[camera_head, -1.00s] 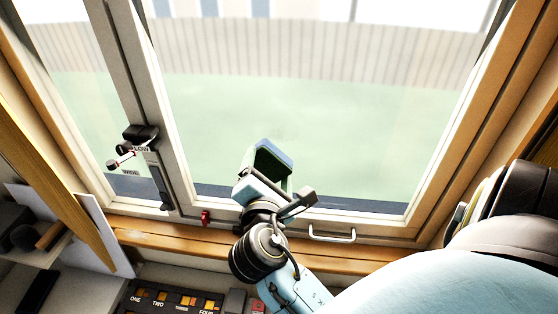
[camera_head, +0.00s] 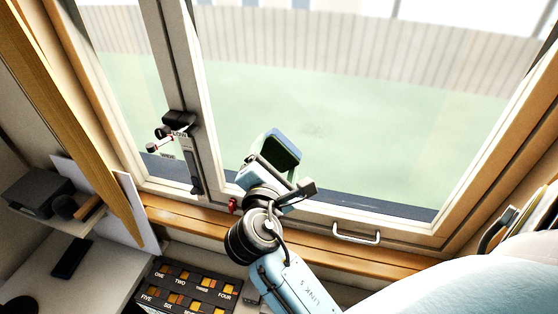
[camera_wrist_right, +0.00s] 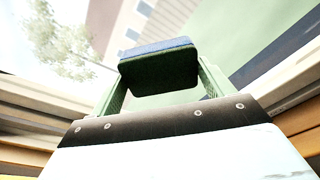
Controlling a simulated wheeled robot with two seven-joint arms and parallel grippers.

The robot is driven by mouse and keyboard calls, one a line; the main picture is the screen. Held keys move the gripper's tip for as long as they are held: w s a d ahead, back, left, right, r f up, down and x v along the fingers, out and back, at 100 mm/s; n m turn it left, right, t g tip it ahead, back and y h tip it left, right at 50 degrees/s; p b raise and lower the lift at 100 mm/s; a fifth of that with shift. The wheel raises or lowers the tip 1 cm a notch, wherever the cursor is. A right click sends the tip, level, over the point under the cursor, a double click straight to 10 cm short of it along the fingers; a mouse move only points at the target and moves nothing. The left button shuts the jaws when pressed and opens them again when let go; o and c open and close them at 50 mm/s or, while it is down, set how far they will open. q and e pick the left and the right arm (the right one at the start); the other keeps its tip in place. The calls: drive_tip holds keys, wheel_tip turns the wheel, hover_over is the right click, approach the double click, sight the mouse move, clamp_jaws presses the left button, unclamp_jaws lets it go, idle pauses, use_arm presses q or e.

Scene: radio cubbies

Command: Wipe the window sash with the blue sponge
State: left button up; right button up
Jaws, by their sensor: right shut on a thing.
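The window sash (camera_head: 345,213) has a pale frame around a large glass pane. My right gripper (camera_head: 268,163) is raised in front of the lower left part of that pane. In the right wrist view its two green fingers (camera_wrist_right: 160,95) are shut on the sponge (camera_wrist_right: 158,66), which has a blue layer and a dark green layer. The sponge also shows in the head view (camera_head: 281,150), in front of the glass. I cannot tell whether it touches the pane. My left gripper is not in view.
A window latch (camera_head: 178,125) is on the upright frame at left. A metal handle (camera_head: 357,236) is on the lower rail, above the wooden sill (camera_head: 315,245). A black button panel (camera_head: 190,285) lies below. A shelf with a dark box (camera_head: 40,193) is at left.

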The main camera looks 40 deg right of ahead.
sight(276, 142)
drive_tip(key=shift+r, duration=0.95)
drive_tip(key=shift+s+d, duration=1.85)
drive_tip(key=shift+s, duration=0.3)
drive_tip(key=shift+s+d, duration=1.8)
drive_tip(key=shift+s, duration=0.3)
drive_tip(key=shift+r, duration=1.1)
drive_tip(key=shift+w+a, duration=1.2)
drive_tip(key=shift+w, duration=0.2)
drive_tip(key=shift+w+a, duration=1.2)
drive_tip(key=shift+w, duration=0.25)
drive_tip(key=shift+w+a, duration=1.2)
drive_tip(key=shift+w, duration=0.2)
drive_tip(key=shift+s+a+f, duration=0.15)
drive_tip(key=shift+s+a, duration=0.2)
drive_tip(key=shift+a, duration=0.2)
drive_tip(key=shift+f+v, duration=0.2)
drive_tip(key=shift+v, duration=2.1)
drive_tip(key=shift+a+r, duration=0.1)
